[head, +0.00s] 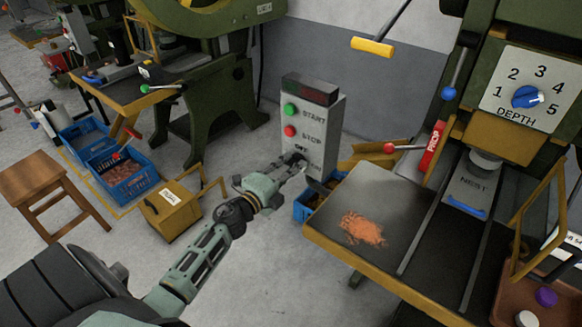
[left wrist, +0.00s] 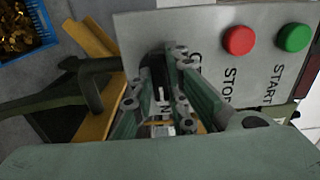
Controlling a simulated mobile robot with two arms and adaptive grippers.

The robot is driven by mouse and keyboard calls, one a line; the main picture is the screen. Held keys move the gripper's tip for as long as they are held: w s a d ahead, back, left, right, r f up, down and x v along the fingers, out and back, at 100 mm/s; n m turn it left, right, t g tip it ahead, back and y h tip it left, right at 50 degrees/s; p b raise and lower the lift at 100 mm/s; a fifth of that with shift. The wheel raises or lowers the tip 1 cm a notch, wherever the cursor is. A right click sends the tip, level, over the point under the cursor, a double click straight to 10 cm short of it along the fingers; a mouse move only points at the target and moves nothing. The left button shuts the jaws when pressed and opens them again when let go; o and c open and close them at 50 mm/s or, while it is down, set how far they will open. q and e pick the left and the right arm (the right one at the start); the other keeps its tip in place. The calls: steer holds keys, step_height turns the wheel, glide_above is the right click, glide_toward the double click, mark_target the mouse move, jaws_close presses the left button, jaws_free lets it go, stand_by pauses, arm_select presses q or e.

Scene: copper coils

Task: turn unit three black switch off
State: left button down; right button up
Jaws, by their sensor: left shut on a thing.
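A grey control box (head: 325,130) stands upright in the middle of the head view. It carries a green START button (head: 291,109), a red STOP button (head: 290,131) and, below them, a label reading OFF. My left gripper (head: 297,161) is at the lower part of its face, shut on the black switch. In the left wrist view the black switch (left wrist: 152,75) shows between the fingers of my left gripper (left wrist: 158,88), which partly cover it and its lettering. I cannot tell the switch's position or a unit number. My right gripper is out of view.
A press with a DEPTH dial (head: 550,88) stands at right, its table (head: 385,205) holding copper scraps (head: 362,229). A yellow box (head: 172,212), blue crates (head: 125,187) and a wooden stool (head: 35,182) stand at left.

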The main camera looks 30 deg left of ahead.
arm_select(q)
steer(key=n+p, duration=0.3)
steer(key=n, duration=0.2)
steer(key=shift+r, duration=0.1)
steer(key=n+p, duration=0.2)
steer(key=n, duration=0.3)
steer(key=n+p, duration=0.1)
steer(key=n, duration=0.3)
steer(key=shift+p, duration=0.35)
steer(key=shift+f+n+p, duration=0.2)
steer(key=shift+n+p, duration=0.2)
steer(key=shift+n, duration=1.4)
steer(key=c, duration=1.7)
jaws_free()
